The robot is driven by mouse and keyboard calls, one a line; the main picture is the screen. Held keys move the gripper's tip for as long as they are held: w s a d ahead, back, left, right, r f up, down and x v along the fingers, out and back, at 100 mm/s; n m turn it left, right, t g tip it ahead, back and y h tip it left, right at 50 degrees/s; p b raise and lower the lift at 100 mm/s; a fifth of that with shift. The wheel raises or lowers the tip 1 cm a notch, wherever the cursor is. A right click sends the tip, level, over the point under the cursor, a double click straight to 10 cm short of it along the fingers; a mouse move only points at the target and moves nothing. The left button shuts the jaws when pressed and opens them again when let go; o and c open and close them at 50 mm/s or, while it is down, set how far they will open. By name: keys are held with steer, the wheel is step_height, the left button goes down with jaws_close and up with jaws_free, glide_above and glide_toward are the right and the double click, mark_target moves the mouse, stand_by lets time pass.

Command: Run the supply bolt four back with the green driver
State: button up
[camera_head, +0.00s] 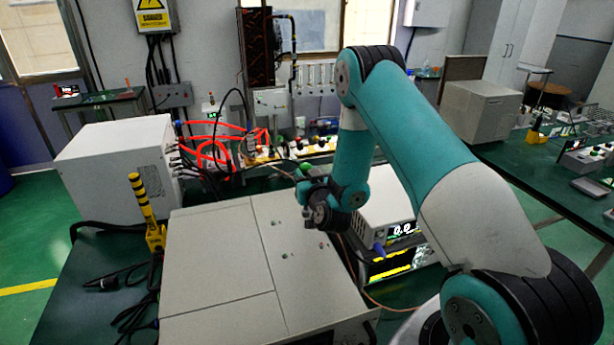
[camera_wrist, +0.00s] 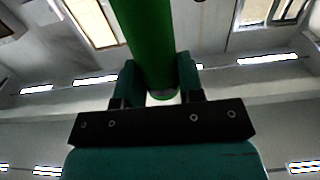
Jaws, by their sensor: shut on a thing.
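In the wrist view, my gripper (camera_wrist: 157,78) is shut on the green driver (camera_wrist: 148,32), a thick green shaft between its two teal fingers. The driver runs up out of the top of the picture, so its far end is out of view. In the head view, my arm reaches over a large light-grey cabinet (camera_head: 218,270), with the dark wrist above its right part. Small green and dark bolt-like spots (camera_head: 284,256) show on the cabinet top. I cannot tell which one is supply bolt four.
A white box (camera_head: 120,165) with red hoses stands at the back left. A yellow-black striped post (camera_head: 142,200) stands left of the cabinet. An instrument with a lit display (camera_head: 402,230) sits right of the cabinet. The cabinet's left top is clear.

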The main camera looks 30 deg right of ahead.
stand_by(0.4)
steer(key=shift+r+p, duration=4)
steer(key=shift+r, duration=0.55)
